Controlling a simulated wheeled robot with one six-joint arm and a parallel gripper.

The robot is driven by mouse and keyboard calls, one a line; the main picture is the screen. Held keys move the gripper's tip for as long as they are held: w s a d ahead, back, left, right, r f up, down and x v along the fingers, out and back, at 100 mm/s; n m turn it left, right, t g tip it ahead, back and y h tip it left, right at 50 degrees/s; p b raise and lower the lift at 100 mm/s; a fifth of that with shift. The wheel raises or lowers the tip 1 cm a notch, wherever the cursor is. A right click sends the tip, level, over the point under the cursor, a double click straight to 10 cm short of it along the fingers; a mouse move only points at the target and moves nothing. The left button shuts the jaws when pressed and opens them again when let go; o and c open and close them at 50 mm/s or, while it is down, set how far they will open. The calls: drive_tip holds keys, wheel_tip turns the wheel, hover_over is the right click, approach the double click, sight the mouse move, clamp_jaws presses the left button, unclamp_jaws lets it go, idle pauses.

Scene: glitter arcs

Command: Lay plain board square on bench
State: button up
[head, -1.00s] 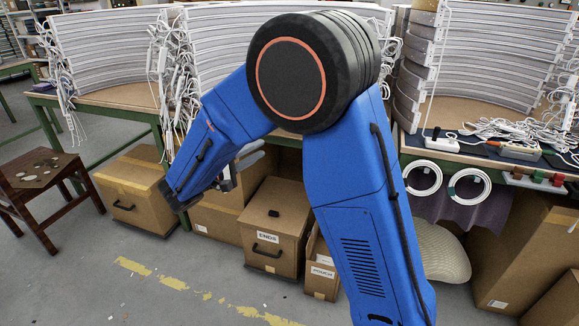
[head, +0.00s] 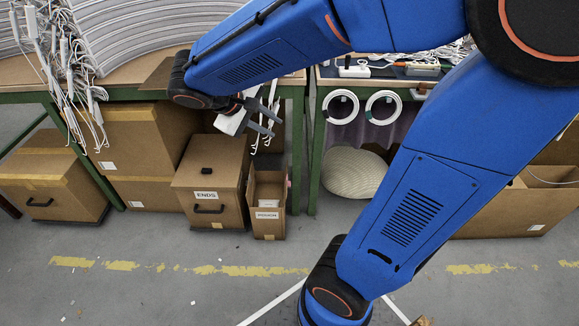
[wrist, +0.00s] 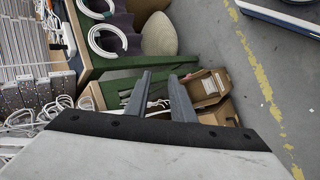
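My gripper (head: 268,120) hangs in front of the bench (head: 118,76), just below the level of its top. It also shows in the wrist view (wrist: 160,84), where its two grey fingers stand apart with nothing held between them. A darker brown flat piece (head: 160,76) lies at the bench's front edge, left of my wrist. It may be the plain board, but I cannot tell for sure, because my arm hides part of it. My arm also covers much of the bench top to its right.
Stacked curved light strips (head: 135,35) with hanging white cables fill the bench's left. Boxes marked ENDS (head: 207,195) and POUCH (head: 267,215) stand below. Two white coils (head: 383,107) hang right, above a pale ribbed cushion (head: 352,173). Open floor lies in front.

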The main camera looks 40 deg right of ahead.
drive_tip(key=s+a+m+t+y, duration=0.1)
drive_tip(key=s+a+y, duration=0.1)
drive_tip(key=s+y, duration=0.2)
drive_tip(key=s+a+f+m+t+y, duration=0.1)
drive_tip(key=s+y, duration=0.3)
drive_tip(key=s, duration=0.7)
drive_tip(key=shift+a+f+t+y, duration=0.3)
drive_tip(key=shift+a+t, duration=0.2)
drive_tip(key=shift+t, duration=0.3)
